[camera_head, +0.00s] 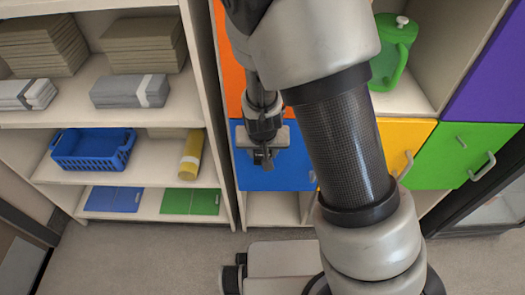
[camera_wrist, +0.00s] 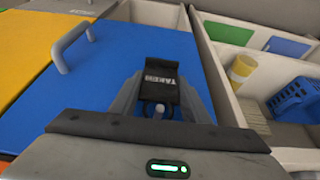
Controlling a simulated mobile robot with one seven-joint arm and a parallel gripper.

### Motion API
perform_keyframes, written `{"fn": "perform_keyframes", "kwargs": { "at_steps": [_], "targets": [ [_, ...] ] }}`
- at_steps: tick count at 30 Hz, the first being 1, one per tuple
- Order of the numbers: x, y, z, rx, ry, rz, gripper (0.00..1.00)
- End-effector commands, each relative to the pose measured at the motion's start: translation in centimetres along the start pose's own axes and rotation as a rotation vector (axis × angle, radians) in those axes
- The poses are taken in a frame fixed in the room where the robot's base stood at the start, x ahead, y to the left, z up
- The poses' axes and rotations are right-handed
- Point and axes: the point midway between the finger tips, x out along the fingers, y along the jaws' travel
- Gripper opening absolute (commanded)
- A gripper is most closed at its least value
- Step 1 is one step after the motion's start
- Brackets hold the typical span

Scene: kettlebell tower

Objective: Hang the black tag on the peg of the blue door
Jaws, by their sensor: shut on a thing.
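The blue door (camera_head: 290,178) is shut in the head view, low in the cabinet. It fills much of the wrist view (camera_wrist: 105,75), with its grey handle (camera_wrist: 70,48) at upper left. My gripper (camera_head: 262,160) is in front of the blue door's left part. In the wrist view my gripper (camera_wrist: 160,88) is shut on the black tag (camera_wrist: 160,72), which has white lettering and lies between the two grey fingers. A small round grey end shows just below the tag; I cannot tell whether it is the peg. Contact with the door is unclear.
An open shelf unit on the left holds a blue basket (camera_head: 93,149), a yellow roll (camera_head: 192,155) and folders. Orange, yellow (camera_head: 405,143), green (camera_head: 465,155) and purple doors surround the blue one. A green jug (camera_head: 392,52) stands in an open compartment. My arm hides the middle.

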Motion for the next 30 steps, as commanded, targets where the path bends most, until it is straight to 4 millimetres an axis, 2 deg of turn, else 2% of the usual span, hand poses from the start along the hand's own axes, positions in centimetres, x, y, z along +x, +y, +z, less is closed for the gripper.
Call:
{"fn": "perform_keyframes", "kwargs": {
  "at_steps": [1, 2, 5, 13, 17, 20, 30],
  "targets": [
    [0.2, 0.3, -1.4, 0.008, 0.032, 0.0, 0.21],
    [0.2, 0.3, -1.4, 0.008, 0.032, 0.0, 0.47],
    [0.2, 0.3, -1.4, 0.008, 0.032, 0.0, 0.64],
    [0.1, 0.3, -1.4, 0.008, 0.033, 0.0, 0.64],
    [-0.8, 0.2, -1.5, 0.006, 0.035, -0.001, 0.64],
    [-2.4, 0.1, -1.7, 0.005, 0.037, -0.004, 0.64],
    [-11.0, -0.3, -0.8, -0.001, 0.018, -0.006, 0.64]
  ]
}}
